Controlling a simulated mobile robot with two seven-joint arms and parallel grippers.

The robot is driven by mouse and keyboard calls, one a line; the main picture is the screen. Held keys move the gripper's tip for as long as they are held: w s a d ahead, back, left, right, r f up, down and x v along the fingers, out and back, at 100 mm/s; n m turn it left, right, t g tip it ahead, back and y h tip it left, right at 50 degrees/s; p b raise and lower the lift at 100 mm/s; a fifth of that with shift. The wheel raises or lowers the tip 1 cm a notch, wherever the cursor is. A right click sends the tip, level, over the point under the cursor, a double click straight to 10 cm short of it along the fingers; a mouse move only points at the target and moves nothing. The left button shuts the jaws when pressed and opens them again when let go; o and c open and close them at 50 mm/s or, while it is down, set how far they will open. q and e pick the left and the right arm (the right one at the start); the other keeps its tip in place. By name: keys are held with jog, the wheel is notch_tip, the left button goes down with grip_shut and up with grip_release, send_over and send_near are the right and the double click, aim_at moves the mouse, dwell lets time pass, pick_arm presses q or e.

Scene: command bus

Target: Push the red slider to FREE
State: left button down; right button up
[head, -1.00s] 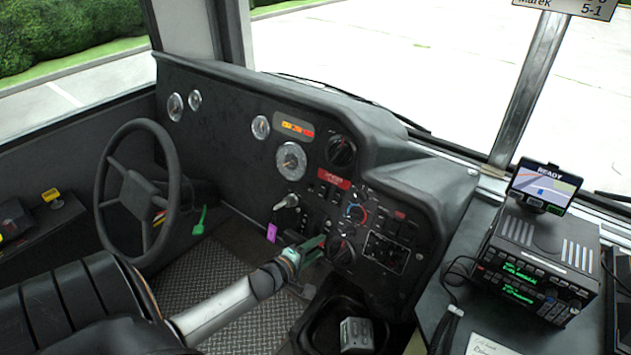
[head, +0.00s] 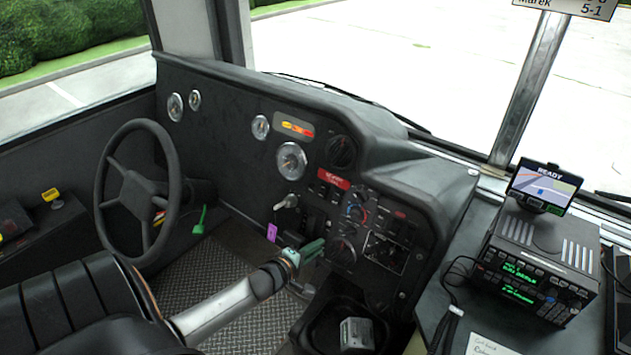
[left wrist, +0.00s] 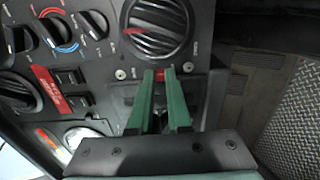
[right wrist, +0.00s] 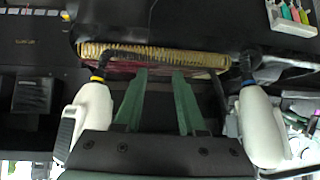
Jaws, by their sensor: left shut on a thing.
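The red slider (left wrist: 160,76) is a small red knob on the dark dashboard panel, just below a round black vent in the left wrist view. My left gripper (head: 312,248) reaches the lower dashboard in the head view, where the slider is hidden. In the left wrist view its green fingertips (left wrist: 161,73) are close together with the red knob between them, so it is shut on the slider. The small markings beside it are too blurred to read. My right gripper (right wrist: 159,75) shows only in the right wrist view, its fingers apart and nothing seen between them.
The steering wheel (head: 139,193) and the driver's seat (head: 70,305) lie left of my left arm. A key (head: 287,201) with a purple tag (head: 272,232) is near the gripper. A ticket machine (head: 535,265) stands on the right. A ribbed tan edge (right wrist: 150,54) lies before my right gripper.

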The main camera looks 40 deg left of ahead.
pick_arm(q)
jog(key=shift+r, duration=0.1)
dwell(0.7)
jog(key=shift+w+r+p, duration=0.2)
jog(key=shift+r+p, duration=0.55)
jog(key=shift+p, duration=0.25)
jog(key=shift+w+r+p, duration=0.2)
jog(key=shift+r+p, duration=0.2)
jog(key=shift+p, duration=0.1)
jog(key=shift+w+a, duration=0.1)
jog(key=c, duration=0.8)
grip_release()
jog(key=shift+c, duration=0.2)
jog(key=p+v, duration=0.2)
jog(key=v, duration=1)
jog(key=shift+s, duration=0.35)
